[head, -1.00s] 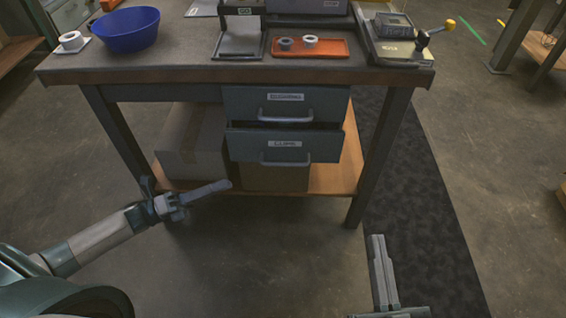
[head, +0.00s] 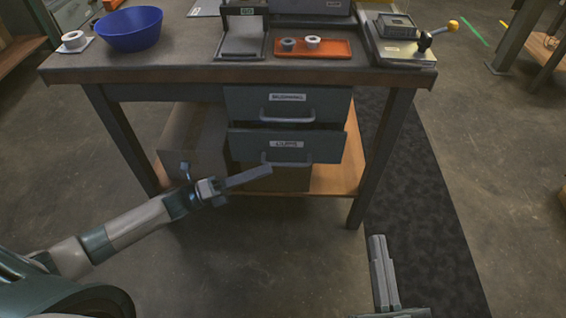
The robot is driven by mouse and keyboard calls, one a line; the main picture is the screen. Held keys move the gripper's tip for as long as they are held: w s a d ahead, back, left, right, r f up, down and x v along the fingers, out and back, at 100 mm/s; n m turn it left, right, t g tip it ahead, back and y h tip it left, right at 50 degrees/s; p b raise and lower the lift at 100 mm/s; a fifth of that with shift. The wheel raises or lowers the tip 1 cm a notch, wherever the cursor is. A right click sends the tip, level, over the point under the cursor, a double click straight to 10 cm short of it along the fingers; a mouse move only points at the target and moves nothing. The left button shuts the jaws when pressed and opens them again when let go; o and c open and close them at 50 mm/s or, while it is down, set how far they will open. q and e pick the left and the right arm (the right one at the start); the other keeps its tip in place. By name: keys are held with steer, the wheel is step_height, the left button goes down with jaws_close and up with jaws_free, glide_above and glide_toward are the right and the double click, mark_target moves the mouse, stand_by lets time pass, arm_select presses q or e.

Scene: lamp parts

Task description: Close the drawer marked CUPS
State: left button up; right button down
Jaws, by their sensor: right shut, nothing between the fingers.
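The drawer marked CUPS (head: 285,146) is the lower of two drawers under the bench top. Its front stands out a little past the drawer above, so it is partly open. It has a grey bar handle (head: 287,163). My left gripper (head: 262,174) is just below and in front of this drawer, near the left end of its handle. Its fingers look close together, but I cannot tell if they are shut or touch the drawer. My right gripper (head: 378,240) is low at the right, away from the drawer, shut and empty.
The upper drawer (head: 287,101) has a label and handle. The bench (head: 190,66) carries a blue bowl (head: 130,30), an orange tray (head: 335,52) and a device with a yellow-knobbed lever (head: 452,25). The lower shelf (head: 335,182) and bench legs (head: 381,158) bound the space around the drawers.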

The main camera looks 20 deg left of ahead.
mark_target(283, 164)
arm_select(q)
steer(key=x, duration=0.6)
steer(key=shift+w+d, duration=0.15)
jaws_close()
